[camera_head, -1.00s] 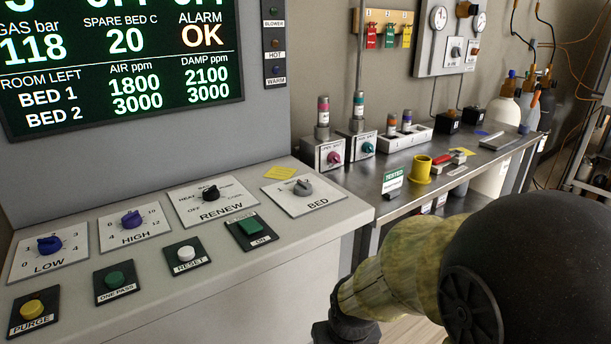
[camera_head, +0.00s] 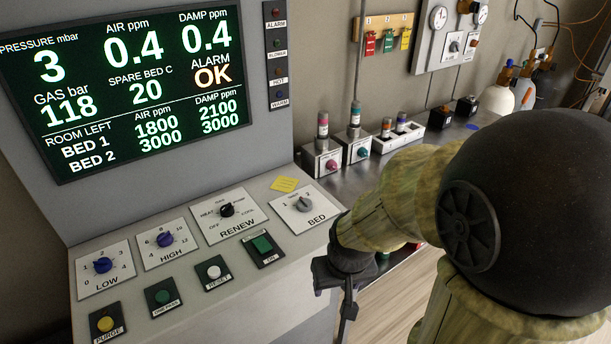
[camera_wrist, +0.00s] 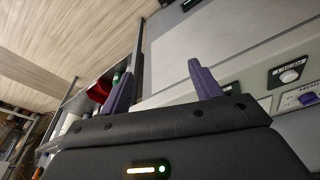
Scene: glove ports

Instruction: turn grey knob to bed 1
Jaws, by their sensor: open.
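The grey knob (camera_head: 305,204) sits on a white plate (camera_head: 289,221) labelled BED, at the right end of the sloped panel. The plate has marks 1 and 2; the knob's exact pointing is too small to tell. My gripper (camera_head: 348,312) is in front of the panel's right edge, below and to the right of the knob, apart from it. In the wrist view its two purple fingers (camera_wrist: 164,86) are spread with nothing between them. I cannot make out the grey knob in the wrist view.
The black RENEW knob (camera_head: 227,210) and green button (camera_head: 262,244) are left of the BED plate. A yellow note (camera_head: 285,184) lies behind it. The screen (camera_head: 125,80) stands above the panel. A steel bench (camera_head: 345,182) with small boxes is at right.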

